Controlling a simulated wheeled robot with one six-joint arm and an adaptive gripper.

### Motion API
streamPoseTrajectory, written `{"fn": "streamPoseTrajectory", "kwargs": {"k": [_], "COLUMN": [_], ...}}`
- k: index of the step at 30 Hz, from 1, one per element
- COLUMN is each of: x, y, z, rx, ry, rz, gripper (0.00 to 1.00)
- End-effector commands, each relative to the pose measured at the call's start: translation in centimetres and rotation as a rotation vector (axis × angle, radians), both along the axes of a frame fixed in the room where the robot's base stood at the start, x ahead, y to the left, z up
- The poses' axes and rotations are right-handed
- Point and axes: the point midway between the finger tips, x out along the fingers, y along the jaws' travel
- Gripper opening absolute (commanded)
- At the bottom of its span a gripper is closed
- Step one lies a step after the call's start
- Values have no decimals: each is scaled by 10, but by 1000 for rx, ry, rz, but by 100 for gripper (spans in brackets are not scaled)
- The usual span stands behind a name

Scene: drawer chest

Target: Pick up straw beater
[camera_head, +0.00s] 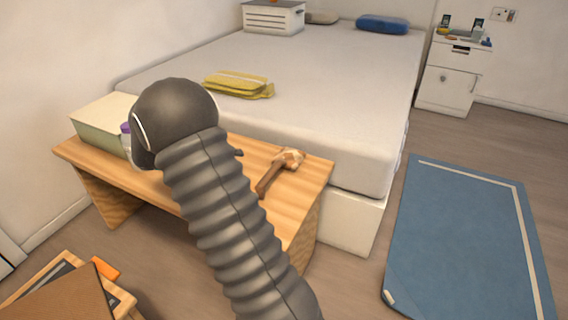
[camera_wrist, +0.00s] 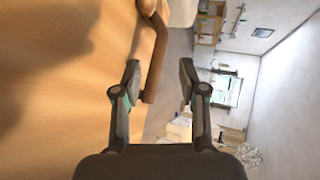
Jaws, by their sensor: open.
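The straw beater (camera_head: 279,171) lies on the wooden bench, with a brown handle toward the front and a paler head toward the bed. In the wrist view, its brown handle (camera_wrist: 156,62) shows between my open fingers, closer to the left one, and its head is cut off at the top edge. My gripper (camera_wrist: 160,74) is open and empty. I cannot tell whether the handle is level with the fingertips or beyond them. In the head view my arm hides nearly all of the gripper, left of the beater.
A pale green box (camera_head: 103,126) stands on the bench's left end, partly behind my arm. The bed (camera_head: 310,85) adjoins the bench and bears folded yellow cloth (camera_head: 239,84). A blue mat (camera_head: 463,240) lies on the floor at right. A brown-topped wooden piece (camera_head: 70,295) is at lower left.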

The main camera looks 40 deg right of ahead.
Motion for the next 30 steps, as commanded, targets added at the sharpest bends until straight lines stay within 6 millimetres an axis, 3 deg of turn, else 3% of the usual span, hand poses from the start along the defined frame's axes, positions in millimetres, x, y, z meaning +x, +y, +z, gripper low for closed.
{"fn": "streamPoseTrajectory", "kwargs": {"k": [5,15,26,30], "x": [-11,-32,-40,-47], "y": [-9,-60,-79,-95], "z": [-9,-28,-35,-39], "rx": [-4,-4,-3,-3], "ry": [15,14,13,15], "rz": [-45,-40,-40,-40], "gripper": [42,42,42,42]}}
